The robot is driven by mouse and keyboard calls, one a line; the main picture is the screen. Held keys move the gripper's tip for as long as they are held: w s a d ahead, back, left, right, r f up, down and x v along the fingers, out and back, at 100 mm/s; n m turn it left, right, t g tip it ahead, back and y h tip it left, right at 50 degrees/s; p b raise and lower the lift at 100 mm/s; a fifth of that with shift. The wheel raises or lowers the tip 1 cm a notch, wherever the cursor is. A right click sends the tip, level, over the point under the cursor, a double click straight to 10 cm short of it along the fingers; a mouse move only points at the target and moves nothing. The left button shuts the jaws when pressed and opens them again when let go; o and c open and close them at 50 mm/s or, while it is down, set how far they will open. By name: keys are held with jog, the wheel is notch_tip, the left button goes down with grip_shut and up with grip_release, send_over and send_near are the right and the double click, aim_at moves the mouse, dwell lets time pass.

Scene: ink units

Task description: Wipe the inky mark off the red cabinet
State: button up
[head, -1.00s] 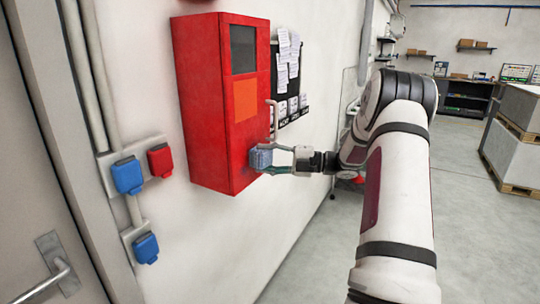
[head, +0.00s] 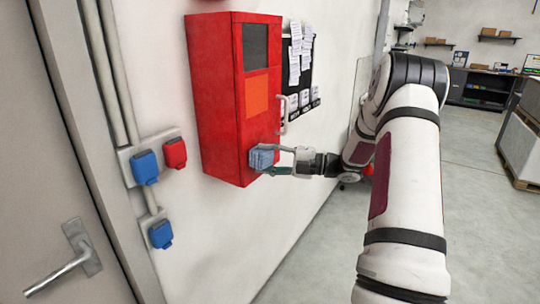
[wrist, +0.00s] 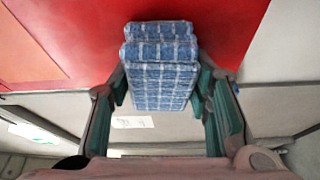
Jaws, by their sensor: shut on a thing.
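The red cabinet (head: 222,100) hangs on the white wall, with a dark panel and an orange panel on its front. My gripper (head: 275,161) is at the lower part of that front, shut on a folded blue checked cloth (head: 261,156). In the wrist view the cloth (wrist: 160,65) sits between the two green-padded fingers, its far end at the red surface (wrist: 235,28). Whether it presses on the surface is hard to tell. I see no inky mark on the visible red; the cloth hides the patch behind it.
A light handle (head: 283,115) stands out from the cabinet front just above the gripper. A black board with papers (head: 298,70) hangs to the right. Blue (head: 146,167) and red (head: 175,153) sockets are on the wall to the left. Open floor (head: 320,255) lies below.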

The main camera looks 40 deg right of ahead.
aim_at(264, 157)
jog(key=shift+s+a+p, duration=0.3)
jog(key=shift+a+p, duration=0.2)
jog(key=shift+a, duration=0.3)
jog(key=shift+s+a+p, duration=0.3)
jog(key=shift+a+p, duration=0.2)
jog(key=shift+a, duration=0.3)
jog(key=shift+w+r+p, duration=0.1)
jog(key=shift+r+p, duration=0.4)
jog(key=shift+r, duration=0.4)
jog(key=w+d+b, duration=0.3)
jog(key=d, duration=0.6)
jog(key=shift+w+d, duration=0.2)
jog(key=shift+d, duration=0.1)
jog(key=s+d+p, duration=0.2)
jog(key=s, duration=0.3)
jog(key=shift+s+p, duration=0.3)
jog(key=shift+s, duration=0.05)
jog(key=shift+f, duration=0.1)
